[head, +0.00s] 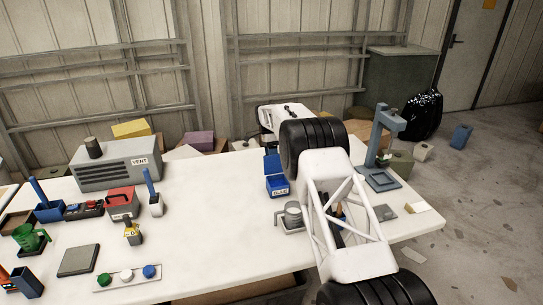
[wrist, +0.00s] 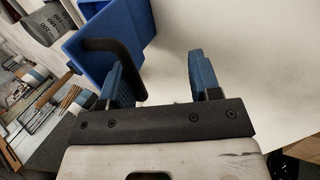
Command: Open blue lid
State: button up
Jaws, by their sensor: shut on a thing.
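The blue box (head: 278,188) stands on the white table near its back edge, with a label on its front. Its blue lid (head: 271,163) appears raised at the back. In the wrist view, blue walls (wrist: 100,45) fill the upper left, and a black curved handle (wrist: 105,46) reaches to the left finger. My gripper (wrist: 160,80) has two blue fingers, spaced apart, with the handle's end at the left one. It holds the handle, though the contact is partly hidden. I cannot make out the fingers in the head view, where my arm covers much of that area.
A grey measuring mug (head: 292,214) stands close in front of the box; it also shows in the wrist view (wrist: 50,18). A blue-grey press stand (head: 383,150) is at the right. A grey vent box (head: 115,165) stands at the back left. The table's middle (head: 215,205) is clear.

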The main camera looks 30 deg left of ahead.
jog(key=shift+a+r, duration=0.1)
jog(key=shift+o, duration=0.3)
jog(key=shift+w+a+r, duration=0.2)
jog(key=shift+r, duration=0.35)
jog(key=v, duration=0.6)
jog(key=shift+c, duration=0.5)
jog(key=shift+r, duration=0.2)
jog(key=shift+w, duration=0.1)
